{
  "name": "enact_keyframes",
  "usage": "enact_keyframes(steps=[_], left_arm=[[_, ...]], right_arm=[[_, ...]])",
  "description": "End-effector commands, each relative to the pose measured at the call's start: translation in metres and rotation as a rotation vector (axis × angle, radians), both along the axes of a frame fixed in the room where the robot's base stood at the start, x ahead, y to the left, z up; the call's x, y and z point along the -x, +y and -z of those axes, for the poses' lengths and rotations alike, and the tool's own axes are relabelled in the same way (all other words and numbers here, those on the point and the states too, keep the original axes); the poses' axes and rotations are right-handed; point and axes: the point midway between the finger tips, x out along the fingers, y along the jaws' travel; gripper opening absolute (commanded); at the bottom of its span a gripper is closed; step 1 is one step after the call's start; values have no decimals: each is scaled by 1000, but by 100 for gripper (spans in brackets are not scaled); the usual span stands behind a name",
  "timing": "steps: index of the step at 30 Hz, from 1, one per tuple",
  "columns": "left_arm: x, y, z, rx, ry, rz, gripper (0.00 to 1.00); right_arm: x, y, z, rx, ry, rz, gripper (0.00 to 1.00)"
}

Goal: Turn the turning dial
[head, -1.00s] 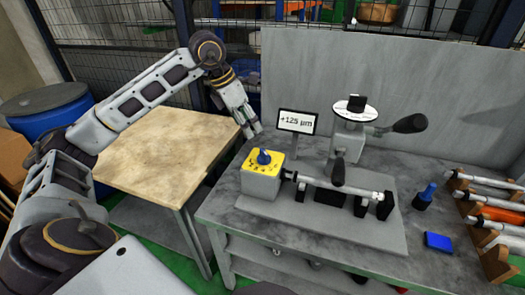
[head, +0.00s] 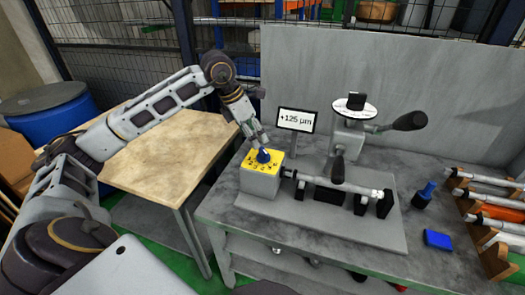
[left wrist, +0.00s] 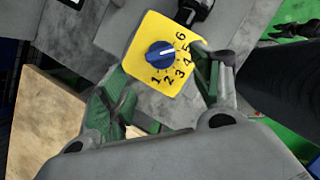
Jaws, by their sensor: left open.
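The turning dial is a blue knob (head: 263,156) on the yellow, numbered top of a grey box (head: 259,183) at the left end of the grinder. In the left wrist view the blue knob (left wrist: 160,55) shows a white pointer line, with numbers 1 to 6 around part of it on the yellow plate (left wrist: 140,38). My left gripper (head: 257,143) is just above and behind the knob. In the left wrist view its green-padded fingers (left wrist: 165,92) are spread apart, with the knob beyond them and between their lines. It does not visibly grip the knob. My right gripper is not in view.
A display reading +125 µm (head: 296,121) stands behind the box. A grinder head with a black handle (head: 410,121) is to the right. A blue bottle (head: 424,195), a blue block (head: 438,240) and a rack of shafts (head: 490,205) lie further right. A wooden table (head: 150,155) is at left.

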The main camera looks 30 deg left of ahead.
Motion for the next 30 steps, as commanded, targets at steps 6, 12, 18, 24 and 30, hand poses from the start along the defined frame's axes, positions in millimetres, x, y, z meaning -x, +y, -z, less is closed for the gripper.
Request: enact_keyframes(steps=[6,12,18,24,30], left_arm=[[-9,-7,28,2,2,1,64],[-18,-12,52,1,2,1,64],[-24,-15,70,1,3,0,64],[-27,-17,77,0,0,0,64],[-27,-17,78,0,0,0,64]], right_arm=[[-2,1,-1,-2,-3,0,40],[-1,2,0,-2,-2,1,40],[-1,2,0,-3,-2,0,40],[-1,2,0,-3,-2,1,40],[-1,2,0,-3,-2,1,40]])
